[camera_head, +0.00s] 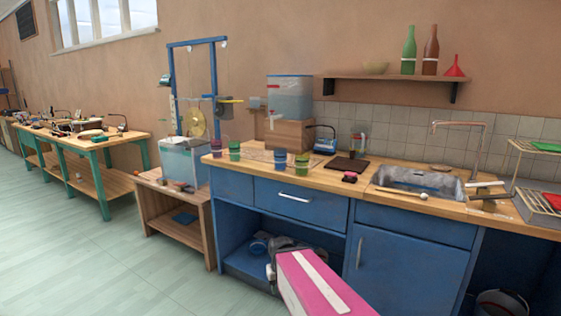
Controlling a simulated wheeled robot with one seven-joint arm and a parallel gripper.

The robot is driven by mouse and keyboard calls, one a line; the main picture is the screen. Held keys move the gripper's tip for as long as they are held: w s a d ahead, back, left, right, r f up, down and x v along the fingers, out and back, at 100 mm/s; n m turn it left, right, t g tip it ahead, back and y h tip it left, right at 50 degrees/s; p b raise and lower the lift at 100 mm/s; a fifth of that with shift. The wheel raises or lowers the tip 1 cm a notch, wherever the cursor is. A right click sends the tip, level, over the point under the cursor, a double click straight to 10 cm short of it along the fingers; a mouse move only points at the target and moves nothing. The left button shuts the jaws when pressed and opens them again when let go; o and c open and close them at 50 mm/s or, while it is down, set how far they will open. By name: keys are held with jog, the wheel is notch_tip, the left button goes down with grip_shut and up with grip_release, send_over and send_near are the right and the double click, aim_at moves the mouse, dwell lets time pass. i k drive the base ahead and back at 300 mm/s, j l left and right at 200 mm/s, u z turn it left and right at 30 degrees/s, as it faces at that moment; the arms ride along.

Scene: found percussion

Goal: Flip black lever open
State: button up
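I cannot make out a black lever with certainty. A blue device with a dark curved part (325,140) stands right of the block. A copper-coloured tap (463,124) rises behind the sink. My pink and white arm reaches up from the bottom edge. My gripper (272,268) is at its far end, low in front of the blue cabinet's open shelf and below the counter top. Its fingers are too small and dark to read.
The wooden counter (400,203) holds several coloured cups, a dark board (346,168) and the metal sink (418,180). A low wooden table (178,229) with a water tank (184,160) stands at left. A wall shelf (393,78) holds bottles. The floor at left is clear.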

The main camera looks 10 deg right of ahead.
aim_at(490, 198)
jog(key=z, duration=2.15)
